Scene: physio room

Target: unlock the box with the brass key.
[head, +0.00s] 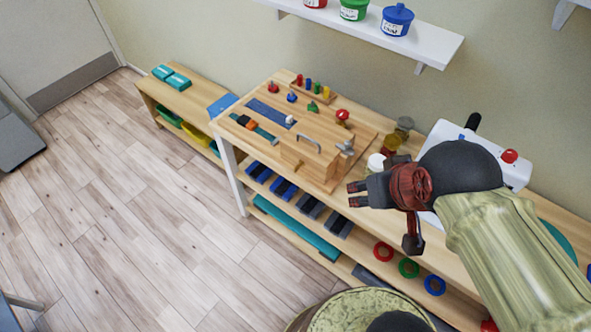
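A wooden box (304,164) with a grey handle on it sits at the front of a wooden activity board (338,180) on the bench. A grey metal piece (346,147) stands at the box's right; I cannot tell whether it is a key or a knob. No brass-coloured key can be made out, and the keyhole does not show. My gripper (356,194) is to the right of the box and nearer, apart from it in the picture. Its two dark fingers are spread with nothing visible between them.
The board carries a red knob (342,116) and several coloured pegs (315,87). Jars (404,127) and a white device with a red button (509,156) stand behind my arm. A wall shelf (430,47) holds tubs. Open floor (130,220) lies left.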

